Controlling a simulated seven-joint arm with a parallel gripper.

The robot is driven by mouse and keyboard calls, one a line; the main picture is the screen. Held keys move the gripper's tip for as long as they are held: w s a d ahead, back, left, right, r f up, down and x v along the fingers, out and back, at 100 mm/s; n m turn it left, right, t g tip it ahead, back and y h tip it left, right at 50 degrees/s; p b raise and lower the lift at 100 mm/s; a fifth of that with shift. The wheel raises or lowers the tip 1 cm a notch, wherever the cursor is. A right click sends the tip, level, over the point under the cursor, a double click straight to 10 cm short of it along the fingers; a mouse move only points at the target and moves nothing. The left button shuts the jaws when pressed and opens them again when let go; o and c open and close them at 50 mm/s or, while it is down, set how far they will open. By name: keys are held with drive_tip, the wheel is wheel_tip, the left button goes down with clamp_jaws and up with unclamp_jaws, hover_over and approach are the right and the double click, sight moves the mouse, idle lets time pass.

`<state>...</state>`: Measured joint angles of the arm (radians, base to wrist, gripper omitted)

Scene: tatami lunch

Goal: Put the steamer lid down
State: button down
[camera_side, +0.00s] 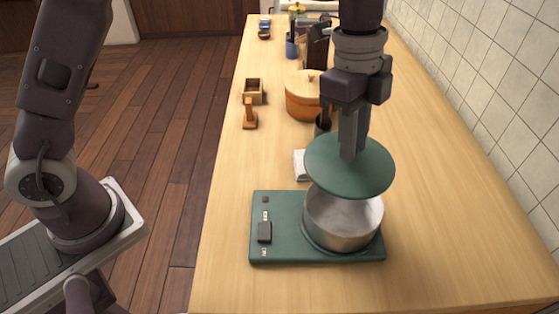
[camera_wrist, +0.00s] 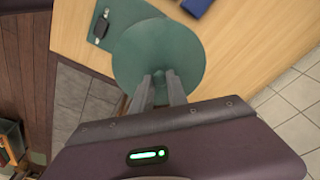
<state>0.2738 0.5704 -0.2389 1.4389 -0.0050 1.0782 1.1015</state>
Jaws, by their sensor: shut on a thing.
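The steamer lid is a round dark green disc (camera_side: 328,170) held roughly level over the steamer. My gripper (camera_side: 350,155) is shut on the middle of its top, where the knob is mostly hidden by the fingers. In the wrist view the lid (camera_wrist: 150,45) fills the space beyond my fingers (camera_wrist: 160,82). The steamer has a round metal bowl (camera_side: 343,230) on a flat green base (camera_side: 278,238) with a dark switch. The lid is above the bowl and covers its back rim from view; the bowl's front shows open below it. I cannot tell the exact gap.
Behind the lid stand a small white item (camera_side: 300,165), a wooden stand (camera_side: 250,117), a small wooden box (camera_side: 253,90) and a round lidded wooden tub (camera_side: 300,100). Bare counter (camera_side: 450,230) lies right of the steamer, up to the tiled wall (camera_side: 510,80).

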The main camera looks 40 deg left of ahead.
drive_tip(key=a+f, duration=0.4)
drive_tip(key=a, duration=0.8)
drive_tip(key=a+f, duration=0.3)
drive_tip(key=a, duration=0.9)
drive_tip(key=f, duration=0.7)
drive_tip(key=s+a+f, duration=0.1)
drive_tip(key=f, duration=0.2)
drive_tip(key=shift+f, duration=0.35)
drive_tip(key=shift+f, duration=0.1)
drive_tip(key=c, duration=1.3)
unclamp_jaws()
